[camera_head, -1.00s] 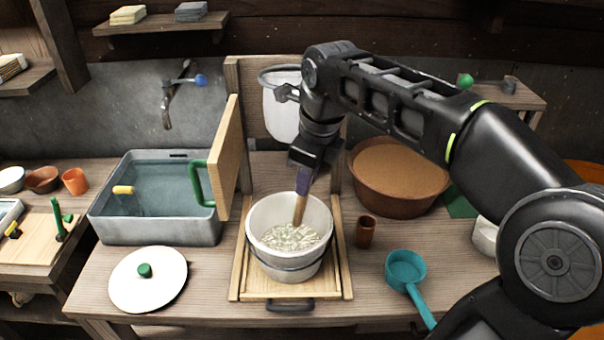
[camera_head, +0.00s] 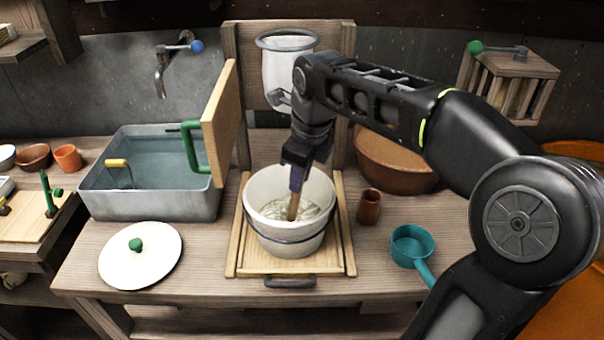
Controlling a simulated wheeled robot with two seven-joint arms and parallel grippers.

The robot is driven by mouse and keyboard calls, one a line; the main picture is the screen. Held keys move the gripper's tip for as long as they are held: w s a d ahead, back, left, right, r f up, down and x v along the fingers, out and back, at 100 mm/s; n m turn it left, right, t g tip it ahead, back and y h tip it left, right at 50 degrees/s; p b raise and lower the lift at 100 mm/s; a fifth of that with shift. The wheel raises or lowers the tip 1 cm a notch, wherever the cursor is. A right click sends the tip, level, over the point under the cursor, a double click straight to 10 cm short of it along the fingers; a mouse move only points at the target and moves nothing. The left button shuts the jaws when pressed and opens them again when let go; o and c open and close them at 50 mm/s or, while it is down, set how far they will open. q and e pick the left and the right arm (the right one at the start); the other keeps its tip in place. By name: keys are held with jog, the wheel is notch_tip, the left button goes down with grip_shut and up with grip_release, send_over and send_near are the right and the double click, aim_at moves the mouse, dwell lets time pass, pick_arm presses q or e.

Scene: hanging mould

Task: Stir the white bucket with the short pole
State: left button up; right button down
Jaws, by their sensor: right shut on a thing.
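The white bucket (camera_head: 276,241) stands upright on a wooden board with a raised edge and holds a pale, lumpy mixture (camera_head: 275,210). The short pole (camera_head: 294,206) has a wooden lower part and a purple upper part. My right gripper (camera_head: 300,170) is shut on the purple upper part, above the bucket's far right rim. The pole reaches down inside the bucket, and its lower end is in the mixture, so its tip is hidden. My left gripper is not in view.
A hinged wooden panel (camera_head: 222,122) with a green handle stands left of the bucket. A water basin (camera_head: 150,203), white lid (camera_head: 140,256), small brown cup (camera_head: 368,206), teal ladle (camera_head: 412,246) and brown bowl (camera_head: 398,168) surround it. A white hanging vessel (camera_head: 284,68) is behind.

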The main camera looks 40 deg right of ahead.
aim_at(299, 199)
jog(key=shift+b+x, duration=0.9)
jog(key=shift+x, duration=0.9)
jog(key=shift+s+d, duration=0.1)
jog(key=shift+d, duration=0.05)
